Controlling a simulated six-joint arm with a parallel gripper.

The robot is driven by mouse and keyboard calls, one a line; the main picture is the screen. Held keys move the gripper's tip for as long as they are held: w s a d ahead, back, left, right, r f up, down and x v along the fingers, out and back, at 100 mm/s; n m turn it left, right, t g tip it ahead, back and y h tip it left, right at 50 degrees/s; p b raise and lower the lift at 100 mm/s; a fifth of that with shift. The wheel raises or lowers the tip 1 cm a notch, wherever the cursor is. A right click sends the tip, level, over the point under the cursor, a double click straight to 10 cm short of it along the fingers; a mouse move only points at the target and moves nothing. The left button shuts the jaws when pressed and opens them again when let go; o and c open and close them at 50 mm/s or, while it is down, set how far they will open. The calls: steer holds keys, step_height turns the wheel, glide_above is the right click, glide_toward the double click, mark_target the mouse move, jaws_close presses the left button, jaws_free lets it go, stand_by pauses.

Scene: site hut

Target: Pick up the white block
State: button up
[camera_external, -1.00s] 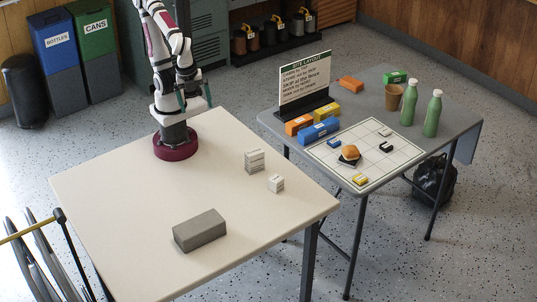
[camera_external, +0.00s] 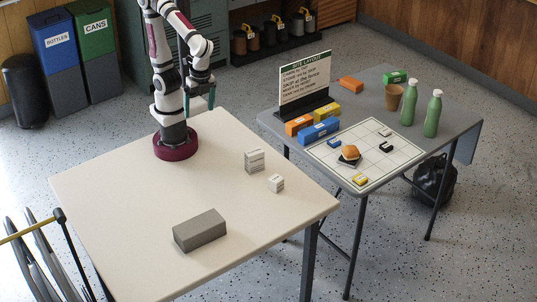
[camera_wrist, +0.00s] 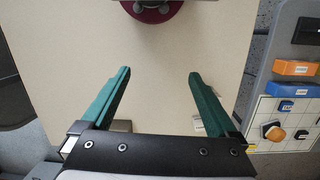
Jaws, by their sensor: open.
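My gripper (camera_external: 199,99) is raised above the table's back part, near my base, to the left of and behind both blocks. In the wrist view its green fingers (camera_wrist: 159,73) are spread with nothing between them. A white block (camera_wrist: 199,126) shows partly there, mostly hidden behind the right finger; I cannot tell which one.
A grey brick (camera_external: 200,230) lies toward the front of the cream table. The grey table (camera_external: 455,115) at right holds a gridded mat (camera_external: 335,157), a sign (camera_external: 305,78), coloured blocks, a brown cup (camera_external: 393,97) and green bottles (camera_external: 409,102). The cream table's left side is clear.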

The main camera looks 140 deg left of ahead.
steer(key=w+a+f+n+h, duration=0.1)
steer(key=w+a+n+h, duration=0.15)
steer(key=w+n, duration=0.25)
steer(key=w+a+f+n+h, duration=0.1)
steer(key=w+f+n+h, duration=0.15)
steer(key=w+n, duration=0.2)
steer(key=w+a+f+n+t+h, duration=0.45)
steer(key=w+a+f+n, duration=0.2)
steer(key=a+n, duration=0.3)
steer(key=n+t+h, duration=0.2)
steer(key=n+t, duration=0.2)
steer(key=n, duration=0.2)
glide_toward(274, 185)
steer(key=shift+y, duration=0.25)
steer(key=v, duration=0.4)
steer(key=shift+s+r, duration=0.3)
steer(key=shift+s, duration=0.2)
steer(key=shift+w+f+n+t, duration=0.1)
steer(key=shift+f+n+t, duration=0.2)
steer(key=shift+t, duration=0.05)
steer(key=x, duration=1.5)
steer(key=shift+d+f, duration=0.15)
steer(key=c, duration=1.4)
